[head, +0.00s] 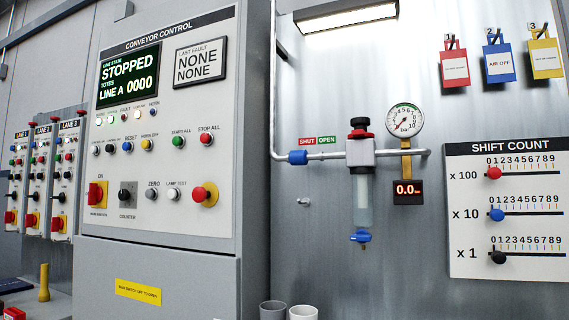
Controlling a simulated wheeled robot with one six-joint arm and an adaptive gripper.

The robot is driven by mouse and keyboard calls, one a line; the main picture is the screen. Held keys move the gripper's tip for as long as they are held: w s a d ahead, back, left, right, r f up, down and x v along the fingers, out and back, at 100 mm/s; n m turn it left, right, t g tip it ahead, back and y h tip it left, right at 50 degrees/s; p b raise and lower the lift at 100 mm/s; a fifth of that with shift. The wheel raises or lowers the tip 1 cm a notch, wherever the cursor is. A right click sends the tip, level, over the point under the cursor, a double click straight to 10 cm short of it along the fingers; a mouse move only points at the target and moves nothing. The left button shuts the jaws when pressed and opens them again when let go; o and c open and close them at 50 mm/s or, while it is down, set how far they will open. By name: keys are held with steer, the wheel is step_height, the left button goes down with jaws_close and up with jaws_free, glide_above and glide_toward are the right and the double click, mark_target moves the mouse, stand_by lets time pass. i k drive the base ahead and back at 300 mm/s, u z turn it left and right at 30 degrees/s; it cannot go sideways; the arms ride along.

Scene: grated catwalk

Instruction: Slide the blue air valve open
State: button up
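The blue air valve (298,157) is a blue sleeve on a grey horizontal pipe (333,156), right of the control cabinet. Above the pipe are a red SHUT label (307,141) and a green OPEN label (327,140). The sleeve sits at the SHUT end, left of the OPEN label. A pressure gauge (404,120) stands above the right part of the pipe, and a display (408,192) below it reads 0.0. My gripper is not in view.
A filter bowl (363,200) with a red-and-black knob and a blue bottom drain hangs right of the sleeve. The conveyor cabinet (130,250) stands left. Two cups (303,312) are below. Tags and a SHIFT COUNT panel (510,262) are at right.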

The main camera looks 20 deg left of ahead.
mark_target(296, 158)
steer(key=k, duration=1.1)
steer(key=u, duration=0.45)
steer(key=i, duration=0.65)
steer(key=z, duration=0.45)
